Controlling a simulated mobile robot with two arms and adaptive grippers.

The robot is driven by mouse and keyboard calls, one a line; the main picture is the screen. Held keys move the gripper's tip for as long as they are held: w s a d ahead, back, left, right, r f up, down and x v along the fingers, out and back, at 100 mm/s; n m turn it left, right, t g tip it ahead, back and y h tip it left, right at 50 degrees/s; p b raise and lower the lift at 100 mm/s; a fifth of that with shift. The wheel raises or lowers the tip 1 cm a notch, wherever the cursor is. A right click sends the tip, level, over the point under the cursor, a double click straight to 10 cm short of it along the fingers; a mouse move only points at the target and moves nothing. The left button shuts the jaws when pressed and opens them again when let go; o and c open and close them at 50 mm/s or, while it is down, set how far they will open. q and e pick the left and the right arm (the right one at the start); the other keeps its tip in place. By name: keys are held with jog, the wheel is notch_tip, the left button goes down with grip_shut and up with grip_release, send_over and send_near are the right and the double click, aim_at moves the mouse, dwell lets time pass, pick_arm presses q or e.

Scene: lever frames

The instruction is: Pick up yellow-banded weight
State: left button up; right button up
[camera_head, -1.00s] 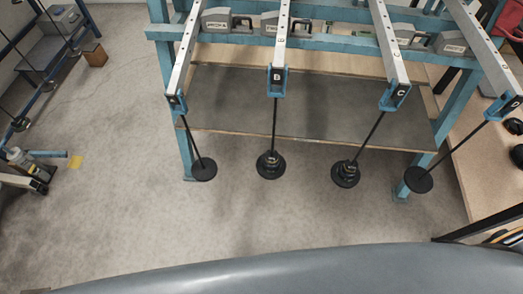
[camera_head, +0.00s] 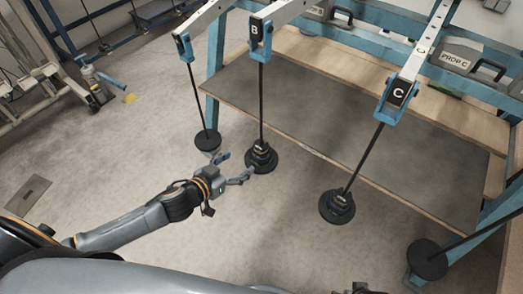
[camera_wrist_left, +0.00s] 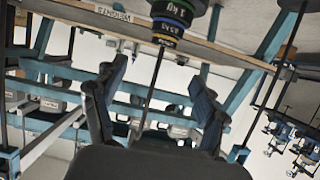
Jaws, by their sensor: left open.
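A stack of dark weights (camera_head: 261,157) sits on the round base of the rod hanging from lever B (camera_head: 255,35). In the left wrist view the stack shows green, blue and yellow bands, and the yellow-banded weight (camera_wrist_left: 168,38) is lowest in the picture, around the rod. My left gripper (camera_head: 234,167) is open, just left of the B stack. One finger is close to the stack; I cannot tell if they touch. In the left wrist view my open fingers (camera_wrist_left: 157,72) are below the stack in the picture, with the rod between them. My right gripper cannot be made out.
A bare disc hanger (camera_head: 208,140) hangs left of B. A loaded hanger (camera_head: 337,207) hangs from lever C, and another disc (camera_head: 427,260) is at the far right. The blue frame with its grey shelf (camera_head: 330,120) stands behind. Floor at left is mostly clear.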

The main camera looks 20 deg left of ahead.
pick_arm(q)
send_near(259, 146)
jog(key=x, duration=0.3)
jog(key=b+x, duration=0.2)
jog(key=x, duration=0.3)
jog(key=shift+d, duration=0.15)
jog(key=shift+w+d+f, duration=0.15)
jog(key=shift+w+f, duration=0.05)
jog(key=shift+w, duration=0.25)
jog(key=c, duration=1.2)
pick_arm(e)
notch_tip(259, 146, up, 8)
jog(key=w, duration=0.1)
jog(key=shift+w+a+f, duration=0.15)
jog(key=shift+w+f, duration=0.05)
jog(key=shift+w, duration=0.15)
